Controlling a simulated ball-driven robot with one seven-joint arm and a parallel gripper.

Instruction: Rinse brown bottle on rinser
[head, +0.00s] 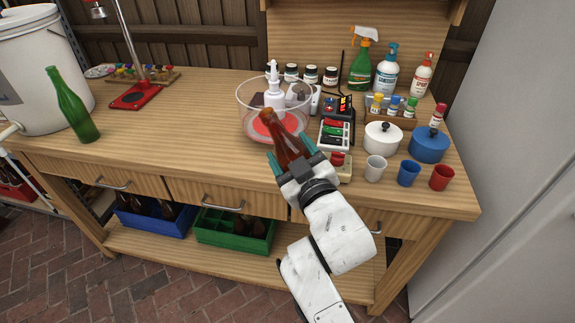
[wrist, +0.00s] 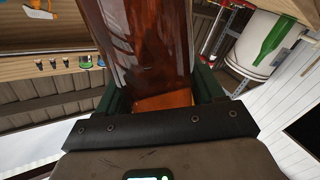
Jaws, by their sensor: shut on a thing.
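My gripper (head: 292,162) is shut on the brown bottle (head: 286,136) in the head view. The bottle is tilted, its neck pointing up and left, at the near side of the clear rinser bowl (head: 245,97). In the wrist view the brown glass (wrist: 150,45) fills the space between the fingers of my gripper (wrist: 158,95). The rinser has a white nozzle bottle (head: 274,93) standing in the bowl and a red part at the bottom. The bottle's neck overlaps the bowl in the picture; I cannot tell whether they touch.
A green bottle (head: 75,106) stands by a white bucket (head: 40,70) at left. A red capper stand (head: 136,95) is behind. Pots (head: 430,146), small cups (head: 408,173) and a scale-like device (head: 337,132) crowd the right. The bench between the green bottle and the bowl is clear.

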